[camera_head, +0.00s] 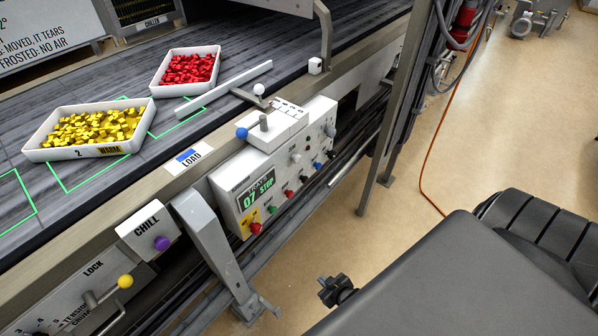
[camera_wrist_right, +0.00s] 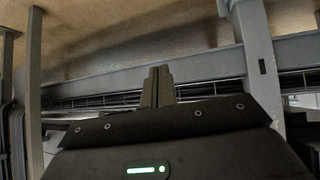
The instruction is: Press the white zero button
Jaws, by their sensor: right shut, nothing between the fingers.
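The white control panel (camera_head: 235,200) is mounted on the near side of the conveyor, with a green-lit display (camera_head: 257,190) reading "07 STOP". A pale round control (camera_head: 330,130) sits near its right end, and another pale knob (camera_head: 295,158) is near its middle. Labels are too small to tell which one is the zero button. My right gripper (camera_wrist_right: 158,84) is shut and empty in the right wrist view, pointing toward grey beams, with no button seen there. In the head view my dark right arm fills the lower right, away from the panel. My left gripper is not in view.
Several coloured buttons, including a green one (camera_head: 272,210), line the panel. A blue-knobbed lever (camera_head: 242,133) and a white-knobbed lever (camera_head: 259,89) stand close above. A steel post (camera_head: 397,110) rises right of the panel. Trays of yellow (camera_head: 40,150) and red (camera_head: 158,86) pieces sit on the belt.

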